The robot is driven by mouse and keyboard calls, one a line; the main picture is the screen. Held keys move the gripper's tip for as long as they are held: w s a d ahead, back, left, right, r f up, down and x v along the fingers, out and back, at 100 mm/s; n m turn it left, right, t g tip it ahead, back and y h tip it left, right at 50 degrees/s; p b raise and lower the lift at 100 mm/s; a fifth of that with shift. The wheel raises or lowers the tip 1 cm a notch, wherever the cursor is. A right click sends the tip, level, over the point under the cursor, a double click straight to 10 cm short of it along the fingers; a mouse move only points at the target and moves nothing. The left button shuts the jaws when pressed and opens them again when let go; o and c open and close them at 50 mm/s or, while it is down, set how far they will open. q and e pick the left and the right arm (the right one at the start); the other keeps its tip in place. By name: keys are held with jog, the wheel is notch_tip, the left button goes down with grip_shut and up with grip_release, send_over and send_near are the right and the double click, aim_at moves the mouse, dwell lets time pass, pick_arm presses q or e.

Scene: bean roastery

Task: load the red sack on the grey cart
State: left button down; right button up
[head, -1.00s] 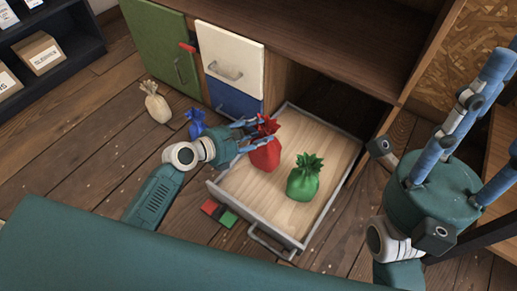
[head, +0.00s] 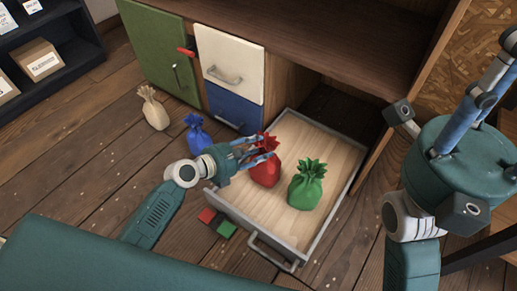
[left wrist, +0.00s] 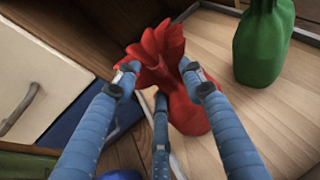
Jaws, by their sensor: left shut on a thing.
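The red sack (head: 266,173) stands in the open drawer (head: 240,215) with its ruffled top up. My left gripper (head: 268,147) reaches in from the left and is shut on the sack's neck. In the left wrist view, the blue fingers press around the red sack (left wrist: 188,112) just below its top. The sack's base appears to be on or close to the drawer's wooden bottom; I cannot tell which. My right gripper (head: 490,105) is at the right edge, its straight fingers spread and partly cut off, holding nothing visible. No grey cart shows in these views.
A green sack (head: 305,187) stands in the drawer right of the red one. A blue sack (head: 197,134) and a beige sack (head: 153,108) stand on the floor left of the drawer. Red and green blocks (head: 217,222) lie before it. A dark shelf (head: 60,85) stands far left.

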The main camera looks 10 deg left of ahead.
pick_arm(q)
jog(key=shift+w+r, duration=0.1)
jog(key=c, duration=1)
grip_release()
jog(key=shift+f, duration=0.2)
jog(key=shift+c, duration=0.2)
